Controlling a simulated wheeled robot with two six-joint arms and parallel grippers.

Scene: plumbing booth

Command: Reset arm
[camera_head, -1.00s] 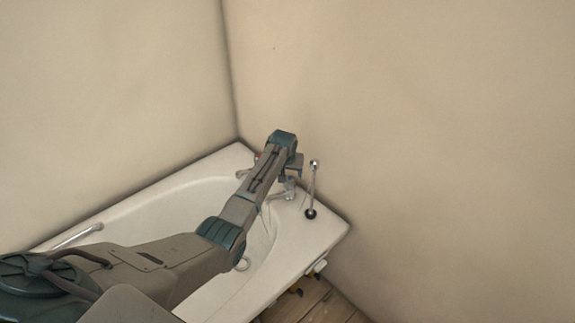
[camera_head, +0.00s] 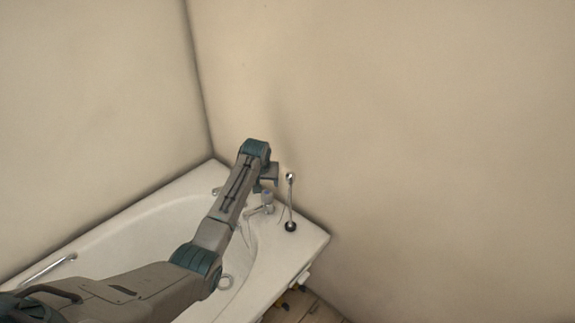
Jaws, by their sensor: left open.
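My left arm reaches in from the lower left over the white bathtub (camera_head: 291,262). My left gripper (camera_head: 267,184) is at the far end of the arm, just above the tap (camera_head: 267,203) on the tub's rim. It is open, and its fingers are mostly hidden behind the wrist. I cannot tell whether it touches the tap. My right gripper is not in view.
A thin metal rod with a round top (camera_head: 290,178) and a dark base (camera_head: 291,226) stands right of the tap. A grab bar (camera_head: 47,269) is on the tub's left rim. Beige walls close the corner behind. Wooden floor (camera_head: 309,309) shows at the bottom.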

